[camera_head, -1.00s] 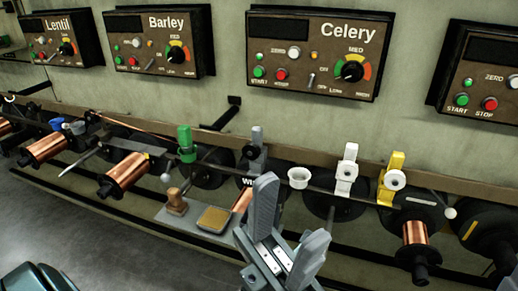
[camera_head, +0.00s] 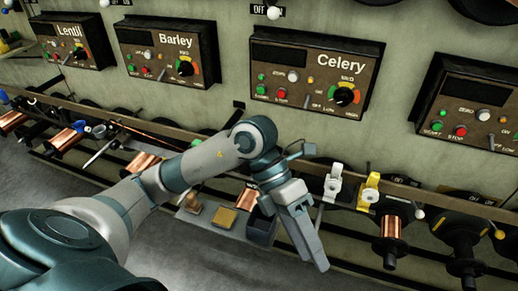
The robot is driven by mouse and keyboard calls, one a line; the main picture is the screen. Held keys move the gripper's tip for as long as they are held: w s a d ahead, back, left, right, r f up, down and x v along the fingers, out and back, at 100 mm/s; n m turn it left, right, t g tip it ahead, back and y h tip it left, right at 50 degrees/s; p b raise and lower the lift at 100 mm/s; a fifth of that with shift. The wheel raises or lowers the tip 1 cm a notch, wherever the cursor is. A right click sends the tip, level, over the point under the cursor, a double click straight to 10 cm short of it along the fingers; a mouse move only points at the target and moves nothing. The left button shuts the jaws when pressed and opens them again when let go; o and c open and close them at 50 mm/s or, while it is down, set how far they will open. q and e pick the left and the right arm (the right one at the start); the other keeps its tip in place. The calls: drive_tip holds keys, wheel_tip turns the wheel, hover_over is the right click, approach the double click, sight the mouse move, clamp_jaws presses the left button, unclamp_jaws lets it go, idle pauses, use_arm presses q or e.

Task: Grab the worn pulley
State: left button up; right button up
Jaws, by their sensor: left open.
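A white bracket with a small white wheel (camera_head: 332,184) is clipped on the rail, right of my left gripper. A yellow bracket (camera_head: 369,189) with a pale wheel is just right of it. I cannot tell which wheel is the worn pulley. My left gripper (camera_head: 314,263) is open, pointing down in front of the rail, left of and lower than the white bracket, apart from both brackets. Nothing shows between its fingers. My right gripper is not in view.
A grey shelf holds a wooden knob (camera_head: 193,208), a yellow pad (camera_head: 223,218) and a dark bin (camera_head: 261,231), close left of my gripper. Copper spools (camera_head: 391,228) stick out below the rail. Control boxes, including Celery (camera_head: 312,77), hang above. Grey floor lies in front.

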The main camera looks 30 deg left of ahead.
use_arm(q)
drive_tip(key=w+a+r+n+t+y+p, duration=0.2)
drive_tip(key=w+a+r+y, duration=0.1)
drive_tip(key=a, duration=0.5)
drive_tip(key=w+a+r+n+t+y+p, duration=0.2)
drive_tip(key=w+a+r+n+y+p, duration=0.1)
drive_tip(key=w+a+r, duration=0.2)
drive_tip(key=w+a+r+n+t+y+p, duration=0.2)
drive_tip(key=w+a, duration=0.5)
drive_tip(key=a, duration=0.4)
wheel_tip(320, 180, up, 2)
drive_tip(key=shift+w+a+r+n+t+y+p, duration=0.2)
drive_tip(key=shift+w+a+n+t+y+p, duration=0.15)
drive_tip(key=shift+n+t+y, duration=0.4)
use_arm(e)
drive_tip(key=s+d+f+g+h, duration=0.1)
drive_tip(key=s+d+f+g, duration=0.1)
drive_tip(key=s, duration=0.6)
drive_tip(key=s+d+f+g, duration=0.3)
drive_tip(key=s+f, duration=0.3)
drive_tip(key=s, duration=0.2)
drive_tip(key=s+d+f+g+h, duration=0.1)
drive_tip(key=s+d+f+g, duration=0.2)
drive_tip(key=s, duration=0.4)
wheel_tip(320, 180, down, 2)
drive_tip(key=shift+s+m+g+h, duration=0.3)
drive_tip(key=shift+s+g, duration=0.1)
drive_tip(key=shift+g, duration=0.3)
